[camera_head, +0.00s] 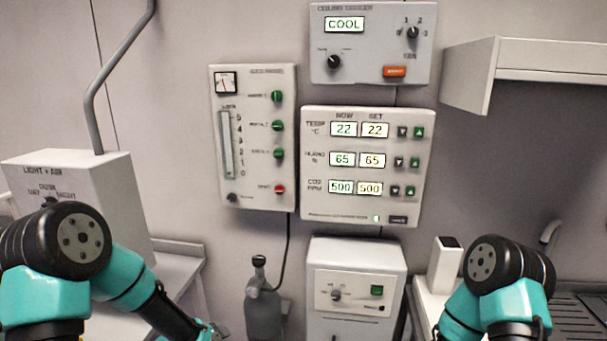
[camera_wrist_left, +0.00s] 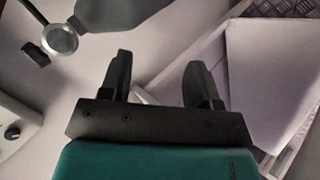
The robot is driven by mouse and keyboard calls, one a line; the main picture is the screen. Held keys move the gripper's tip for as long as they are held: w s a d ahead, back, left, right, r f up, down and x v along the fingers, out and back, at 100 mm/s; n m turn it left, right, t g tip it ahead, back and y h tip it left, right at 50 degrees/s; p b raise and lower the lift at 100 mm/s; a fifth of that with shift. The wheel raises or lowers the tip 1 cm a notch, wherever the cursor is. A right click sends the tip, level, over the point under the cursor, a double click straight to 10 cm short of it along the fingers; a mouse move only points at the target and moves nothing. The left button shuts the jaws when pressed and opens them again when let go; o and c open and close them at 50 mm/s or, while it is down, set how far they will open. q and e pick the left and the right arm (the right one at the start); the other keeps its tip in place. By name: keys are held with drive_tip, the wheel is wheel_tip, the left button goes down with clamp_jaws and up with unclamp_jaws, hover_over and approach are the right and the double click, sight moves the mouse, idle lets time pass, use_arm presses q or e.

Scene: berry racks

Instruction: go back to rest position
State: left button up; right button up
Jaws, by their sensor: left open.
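My left arm comes in from the lower left of the head view, and its wrist end runs down to the bottom edge, where the fingers are not clearly shown. In the left wrist view my left gripper (camera_wrist_left: 157,80) has its two dark fingers spread apart with nothing between them. My right arm shows at the lower right of the head view, with its upper links bent down. Its gripper is below the picture and out of view.
A light and air box (camera_head: 75,200) stands at the left. A grey bottle (camera_head: 263,312) and a white cabinet (camera_head: 356,255) are low in the middle. Control panels (camera_head: 368,208) hang on the wall. A small white device (camera_head: 443,268) stands by my right arm. A shelf (camera_head: 550,60) juts out at the upper right.

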use_arm(q)
drive_tip(key=s+d+f+m+g, duration=0.1)
drive_tip(key=s+f+m+g, duration=0.2)
drive_tip(key=s+f, duration=0.4)
drive_tip(key=s+d+f+m+g+h, duration=0.1)
drive_tip(key=s+f+m+g, duration=0.3)
drive_tip(key=s+f, duration=0.4)
drive_tip(key=s+g, duration=0.1)
drive_tip(key=s, duration=0.5)
drive_tip(key=shift+s+d+f, duration=0.15)
drive_tip(key=shift+s+f, duration=0.05)
drive_tip(key=shift+s, duration=0.1)
